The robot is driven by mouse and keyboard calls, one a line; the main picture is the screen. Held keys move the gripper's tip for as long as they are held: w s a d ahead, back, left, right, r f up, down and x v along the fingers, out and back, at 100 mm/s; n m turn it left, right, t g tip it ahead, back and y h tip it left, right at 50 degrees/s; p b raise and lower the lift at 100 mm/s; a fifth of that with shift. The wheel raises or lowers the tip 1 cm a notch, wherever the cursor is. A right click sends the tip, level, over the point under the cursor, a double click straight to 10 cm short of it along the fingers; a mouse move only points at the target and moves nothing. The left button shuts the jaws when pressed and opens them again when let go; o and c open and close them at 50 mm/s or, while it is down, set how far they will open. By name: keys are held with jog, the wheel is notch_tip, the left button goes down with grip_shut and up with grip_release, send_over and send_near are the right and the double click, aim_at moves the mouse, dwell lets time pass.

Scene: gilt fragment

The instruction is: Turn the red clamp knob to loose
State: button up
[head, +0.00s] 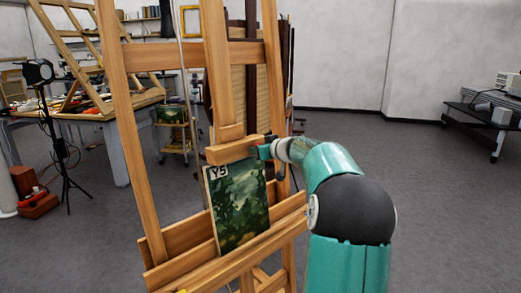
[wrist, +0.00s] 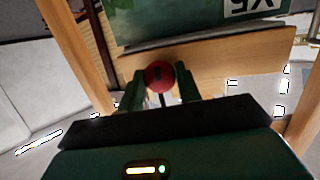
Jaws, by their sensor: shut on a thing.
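The red clamp knob (wrist: 159,74) sits between the two green fingers of my gripper (wrist: 160,88) in the wrist view, with a finger against each side. A dark mark shows on the knob's face. In the head view my gripper (head: 263,151) is at the right end of the easel's upper wooden clamp bar (head: 233,150), and the knob is mostly hidden there. A green landscape painting (head: 240,208) labelled Y5 stands on the easel below the bar. The painting also shows upside down in the wrist view (wrist: 180,22).
The wooden easel (head: 113,100) stands close in front, with its lower ledge (head: 240,262) under the painting. A cluttered table (head: 100,115) and a lamp stand (head: 65,150) are at the left. A dark bench (head: 480,118) is at the far right. The floor between is open.

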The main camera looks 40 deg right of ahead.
jog(key=shift+r+n, duration=0.1)
jog(key=shift+n, duration=0.6)
jog(key=o, duration=1)
jog(key=shift+c, duration=0.2)
jog(key=v, duration=1.3)
jog(key=shift+s, duration=0.45)
jog(key=shift+a, duration=0.15)
